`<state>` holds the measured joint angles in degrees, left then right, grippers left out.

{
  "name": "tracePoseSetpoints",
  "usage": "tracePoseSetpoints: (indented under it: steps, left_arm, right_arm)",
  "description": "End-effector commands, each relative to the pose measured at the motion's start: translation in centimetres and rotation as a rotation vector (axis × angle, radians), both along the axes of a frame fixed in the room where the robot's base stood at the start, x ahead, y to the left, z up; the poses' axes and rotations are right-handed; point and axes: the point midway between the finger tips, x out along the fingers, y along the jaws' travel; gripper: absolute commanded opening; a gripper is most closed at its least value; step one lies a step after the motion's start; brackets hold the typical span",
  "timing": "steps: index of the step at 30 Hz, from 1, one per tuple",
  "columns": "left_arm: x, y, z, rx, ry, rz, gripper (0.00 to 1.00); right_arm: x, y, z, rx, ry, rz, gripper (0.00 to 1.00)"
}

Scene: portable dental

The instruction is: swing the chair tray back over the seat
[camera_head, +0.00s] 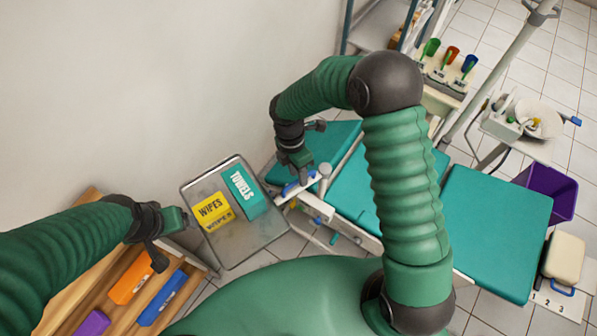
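The grey metal tray (255,244) is at the left of the teal chair seat (385,190), beside the wall and not over the cushions. It holds a yellow wipes pack (212,211) and a teal towels pack (243,190). A white arm with a blue handle (290,188) lies at the tray's right, by the chair's edge. My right gripper (302,174) points down right at this handle. Whether its fingers close on the handle is hidden by their dark bodies. My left gripper (176,222) is just left of the tray, apart from the packs; its opening is unclear.
A wooden shelf (120,264) with orange, blue and purple items stands at the lower left. A pole and a white basin unit (520,118) stand at the right, with a purple bin (560,190) and a cream case (564,256) below. The cushions are bare.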

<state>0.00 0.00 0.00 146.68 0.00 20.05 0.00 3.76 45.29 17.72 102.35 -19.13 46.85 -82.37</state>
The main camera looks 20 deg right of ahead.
Motion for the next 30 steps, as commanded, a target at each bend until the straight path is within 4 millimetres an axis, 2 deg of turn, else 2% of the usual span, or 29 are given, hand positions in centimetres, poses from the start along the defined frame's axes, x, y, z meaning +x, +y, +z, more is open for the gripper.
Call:
tracePoseSetpoints:
  steps: [3, 10, 18, 30]
  left_arm:
    - [0.01, 0.00, 0.10, 0.000, 0.000, 0.000, 0.79]
    - [0.00, 0.00, 0.07, 0.000, 0.000, 0.000, 0.79]
    - [-0.01, 0.00, 0.07, 0.000, 0.000, 0.000, 0.79]
    - [-0.01, 0.00, 0.07, 0.000, 0.000, 0.000, 0.79]
  right_arm:
    - [-0.13, -0.05, -0.63, -0.001, 0.000, 0.001, 0.34]
    - [-0.13, -0.05, -0.70, 0.000, -0.001, 0.001, 0.33]
    - [-0.09, -0.04, -0.67, 0.000, -0.001, 0.001, 0.00]
    - [-0.02, -0.05, -0.66, 0.000, -0.003, 0.001, 0.00]
